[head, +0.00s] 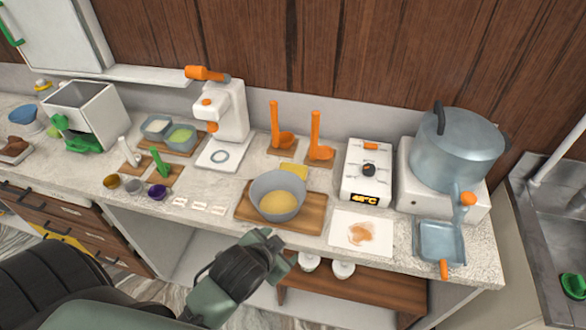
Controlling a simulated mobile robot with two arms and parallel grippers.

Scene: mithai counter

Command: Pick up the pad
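A small flat yellow piece (294,170), which looks like the pad, lies at the back edge of a wooden board, just behind a grey bowl (264,186) of yellow contents. The bowl stands in front of it and may hide part of it. My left gripper (279,249) is in front of the counter's front edge, below the board and apart from the yellow piece. Nothing is visible between its fingers, but their opening is unclear from this angle. My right gripper is not in view.
The wooden board (311,221) carries the bowl. Orange-handled tools (318,148) stand behind; a white scale-like device (353,178) reading 48°C is to the right. A white press (232,112) stands left.

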